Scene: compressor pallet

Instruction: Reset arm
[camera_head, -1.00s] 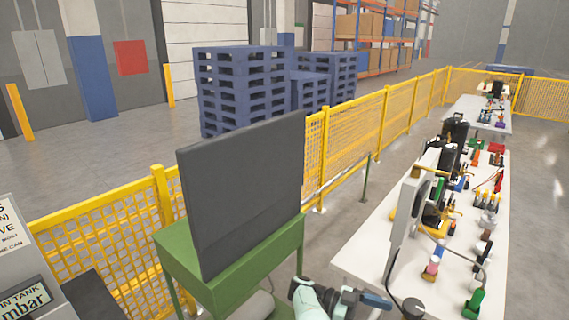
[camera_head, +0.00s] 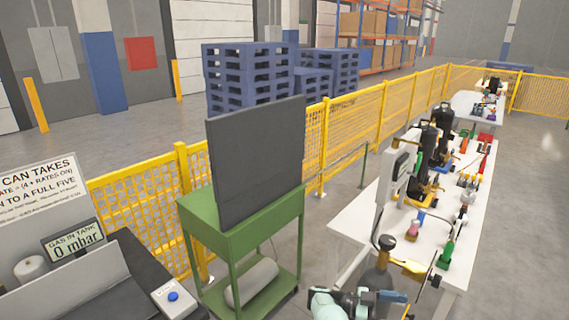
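Part of one of my arms, a pale teal link with dark blue joints, shows at the bottom edge, right of the middle. I cannot tell which arm it is. No gripper fingers can be made out, so neither gripper shows clearly. The arm is in front of a grey gas cylinder (camera_head: 379,284) with a dark top, near the front of the white table (camera_head: 358,219). I see nothing held.
A green stand (camera_head: 240,228) carries a dark panel (camera_head: 255,160). At left are a gas display (camera_head: 75,240), a sign and a box with a blue button (camera_head: 174,297). Tools and black compressors crowd the white table. A yellow fence (camera_head: 345,135) runs behind; blue pallets (camera_head: 245,75) stand beyond.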

